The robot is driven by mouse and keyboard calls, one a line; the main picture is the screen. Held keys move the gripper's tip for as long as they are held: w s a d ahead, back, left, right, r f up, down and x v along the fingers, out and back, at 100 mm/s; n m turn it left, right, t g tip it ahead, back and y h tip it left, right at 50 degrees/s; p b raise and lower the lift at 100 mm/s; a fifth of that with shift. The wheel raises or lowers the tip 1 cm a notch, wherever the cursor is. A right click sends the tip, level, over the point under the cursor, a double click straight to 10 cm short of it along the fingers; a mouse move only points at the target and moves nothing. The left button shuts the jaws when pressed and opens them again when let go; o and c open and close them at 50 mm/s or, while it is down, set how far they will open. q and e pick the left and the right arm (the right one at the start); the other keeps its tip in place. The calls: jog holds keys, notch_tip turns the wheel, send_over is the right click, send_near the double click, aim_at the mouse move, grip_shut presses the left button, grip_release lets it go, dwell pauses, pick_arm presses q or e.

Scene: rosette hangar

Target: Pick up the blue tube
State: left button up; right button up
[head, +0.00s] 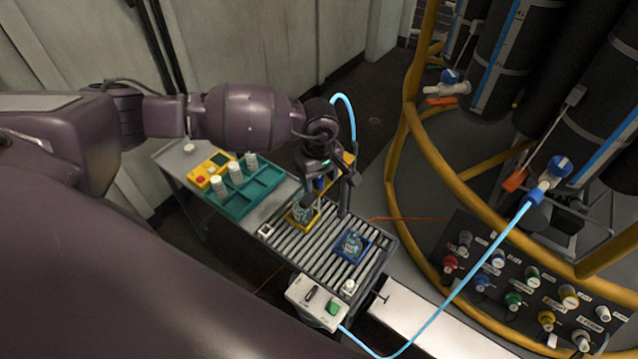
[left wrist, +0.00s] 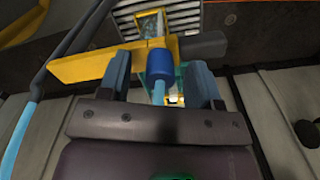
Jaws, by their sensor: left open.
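A light-blue tube (head: 350,112) arches up behind my left wrist in the head view. In the left wrist view a blue collar (left wrist: 160,63) with a short light-blue tube piece (left wrist: 159,93) sits at a yellow bracket (left wrist: 90,62). A longer tube length (left wrist: 25,128) runs along the left of that view. My left gripper (head: 331,190) is open above the roller table, with one finger on each side of the collar; I cannot tell whether either touches it. My arm partly hides the tube and bracket in the head view. My right gripper is not in view.
The roller table (head: 318,243) carries a yellow tray (head: 304,224) and a blue tray (head: 351,246). A teal rack (head: 262,190) with white containers stands left. Another light-blue hose (head: 465,283) runs from a tank valve to a white control box (head: 316,302). Yellow rails (head: 402,190) stand right.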

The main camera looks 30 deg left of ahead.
pick_arm(q)
jog(key=shift+f, duration=0.1)
jog(key=shift+c, duration=0.3)
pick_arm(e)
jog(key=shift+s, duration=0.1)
pick_arm(q)
jog(key=c, duration=0.9)
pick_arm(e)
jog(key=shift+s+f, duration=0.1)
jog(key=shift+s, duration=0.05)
